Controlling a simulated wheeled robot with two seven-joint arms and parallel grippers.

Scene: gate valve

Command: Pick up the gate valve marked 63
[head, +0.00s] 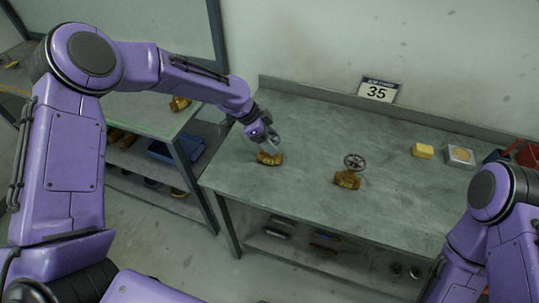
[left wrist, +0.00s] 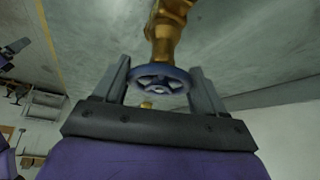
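One brass gate valve (head: 268,158) is at the left part of the grey table, directly below my left gripper (head: 268,146). In the left wrist view its brass body (left wrist: 166,30) and blue handwheel (left wrist: 160,78) show, with the wheel between the two fingers of my left gripper (left wrist: 160,72). The fingers are wide apart, close to the wheel's rim on both sides; whether they press on it I cannot tell. A second brass valve (head: 347,179) with a dark handwheel stands further right. No number is readable on either valve. My right gripper is not in view.
A sign reading 35 (head: 377,90) stands at the table's back edge. A yellow block (head: 423,151), a pale square box (head: 460,156) and a red bin (head: 529,155) are at the right. Another bench stands at the left.

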